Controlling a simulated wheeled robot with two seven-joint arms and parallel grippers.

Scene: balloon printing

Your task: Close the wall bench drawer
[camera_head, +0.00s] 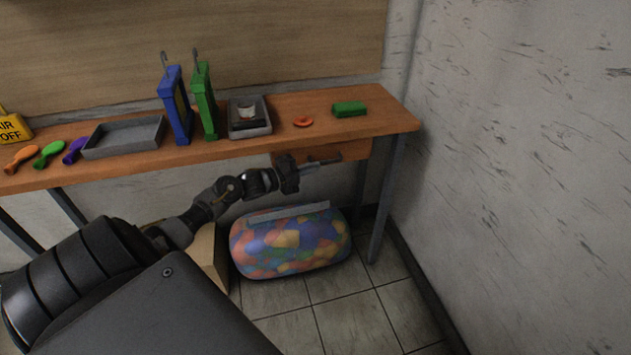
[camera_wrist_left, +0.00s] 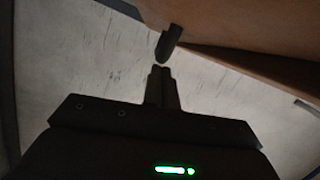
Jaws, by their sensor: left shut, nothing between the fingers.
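The wall bench (camera_head: 240,147) has a wooden drawer (camera_head: 356,149) under its right end, with a dark bar handle (camera_head: 333,159) on the front. I cannot tell how far the drawer stands out. My left gripper (camera_head: 314,166) is at the drawer front, by the handle, with its fingers together and empty. In the left wrist view the shut fingertips (camera_wrist_left: 161,70) point at the dark end of the handle (camera_wrist_left: 168,42), very near it; I cannot tell whether they touch. The brown wood (camera_wrist_left: 240,65) lies beyond. My right gripper is out of view.
On the bench top are a grey tray (camera_head: 125,138), blue (camera_head: 176,105) and green (camera_head: 204,100) frames, a grey box (camera_head: 249,129), a green block (camera_head: 349,109) and several balloons. A bag of colourful balloons (camera_head: 290,245) lies below. A wall (camera_head: 520,150) bounds the right side.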

